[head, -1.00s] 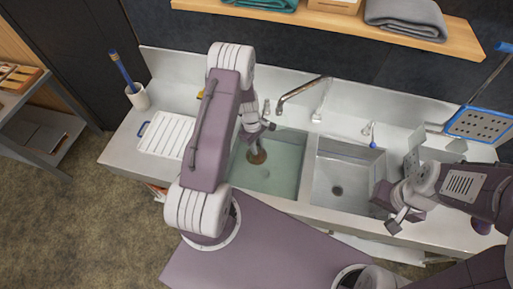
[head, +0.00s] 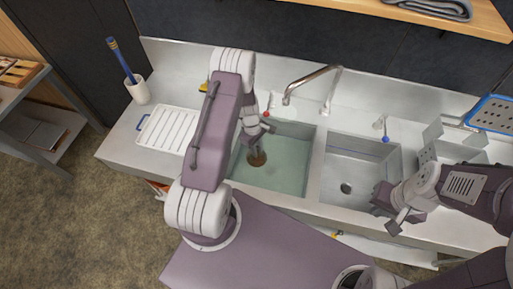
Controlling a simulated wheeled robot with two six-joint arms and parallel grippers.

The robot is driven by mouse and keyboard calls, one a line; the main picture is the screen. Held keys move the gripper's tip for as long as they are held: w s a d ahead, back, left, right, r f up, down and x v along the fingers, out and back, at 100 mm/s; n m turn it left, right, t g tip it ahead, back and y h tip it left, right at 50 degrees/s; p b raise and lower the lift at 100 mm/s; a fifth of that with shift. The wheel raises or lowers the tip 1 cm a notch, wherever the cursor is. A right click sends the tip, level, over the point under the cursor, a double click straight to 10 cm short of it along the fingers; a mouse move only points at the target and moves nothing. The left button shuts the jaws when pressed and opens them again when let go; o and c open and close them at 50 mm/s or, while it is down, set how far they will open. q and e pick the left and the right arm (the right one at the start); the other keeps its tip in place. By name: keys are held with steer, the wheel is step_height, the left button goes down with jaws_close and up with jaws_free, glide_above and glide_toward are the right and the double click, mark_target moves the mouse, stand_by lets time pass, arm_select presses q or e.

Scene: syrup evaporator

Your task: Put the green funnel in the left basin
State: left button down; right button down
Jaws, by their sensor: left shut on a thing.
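The left basin (head: 285,170) holds pale green water. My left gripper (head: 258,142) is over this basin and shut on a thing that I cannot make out. A dark brown round shape (head: 257,158) shows just below the gripper; I cannot tell whether it is held or is the basin's drain. I cannot make out the green funnel in the head view; my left arm hides part of the counter and basin. My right gripper (head: 396,214) is at the front right of the right basin (head: 350,170), and its jaws are unclear.
A curved faucet (head: 312,78) and a red-marked tap (head: 267,108) stand behind the left basin. A white ribbed drainboard (head: 166,130) and a cup with a blue brush (head: 138,90) are at left. A blue-edged perforated tool (head: 492,113) is at right.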

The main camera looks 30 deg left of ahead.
arm_select(q)
step_height(320, 180, down, 20)
steer(key=b, duration=1.5)
steer(key=shift+f+b, duration=0.2)
steer(key=shift+b, duration=0.3)
steer(key=c, duration=0.7)
jaws_free()
steer(key=shift+r, duration=0.1)
step_height(320, 180, up, 34)
steer(key=p, duration=2.7)
steer(key=shift+f+p, duration=0.25)
steer(key=shift+p, duration=0.15)
